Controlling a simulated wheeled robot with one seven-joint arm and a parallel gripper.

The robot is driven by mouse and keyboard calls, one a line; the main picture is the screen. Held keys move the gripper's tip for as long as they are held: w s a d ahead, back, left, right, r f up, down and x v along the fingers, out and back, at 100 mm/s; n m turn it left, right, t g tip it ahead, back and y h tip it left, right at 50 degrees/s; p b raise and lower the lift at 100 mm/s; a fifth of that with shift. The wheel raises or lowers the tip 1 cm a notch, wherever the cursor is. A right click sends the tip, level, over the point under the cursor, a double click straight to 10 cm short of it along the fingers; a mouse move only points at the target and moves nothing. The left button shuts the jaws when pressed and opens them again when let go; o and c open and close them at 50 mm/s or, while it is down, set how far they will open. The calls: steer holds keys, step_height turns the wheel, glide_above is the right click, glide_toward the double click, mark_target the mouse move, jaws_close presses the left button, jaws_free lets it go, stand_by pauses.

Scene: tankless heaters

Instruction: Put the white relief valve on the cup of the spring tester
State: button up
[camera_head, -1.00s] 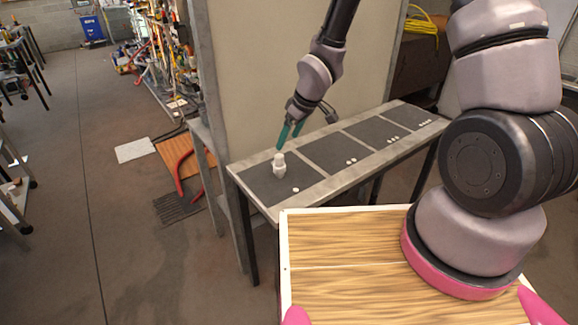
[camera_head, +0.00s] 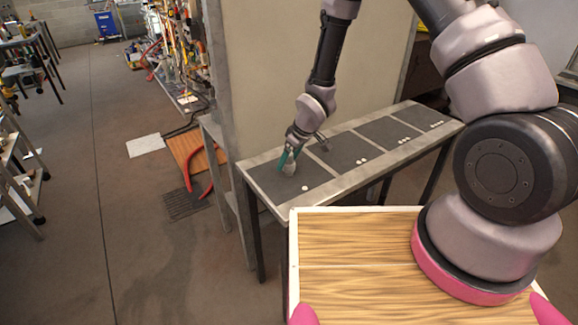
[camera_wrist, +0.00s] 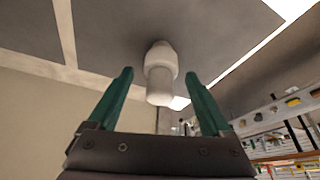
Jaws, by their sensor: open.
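The white relief valve (camera_head: 291,166) stands on the leftmost dark mat of the narrow bench, partly hidden by my gripper in the head view. In the wrist view the valve (camera_wrist: 160,72) shows as a white stepped cylinder between and just beyond my green fingertips. My gripper (camera_head: 287,160) is open, its fingers on either side of the valve. In the wrist view my gripper (camera_wrist: 160,76) shows gaps between each finger and the valve. I cannot make out a spring tester in either view.
The bench (camera_head: 345,180) carries several dark mats in a row, marked with white dots; the mats to the right (camera_head: 345,152) look clear. A beige panel (camera_head: 270,80) rises behind it. Open floor lies to the left, with red curved handles (camera_head: 188,172) beside the bench.

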jaws_close()
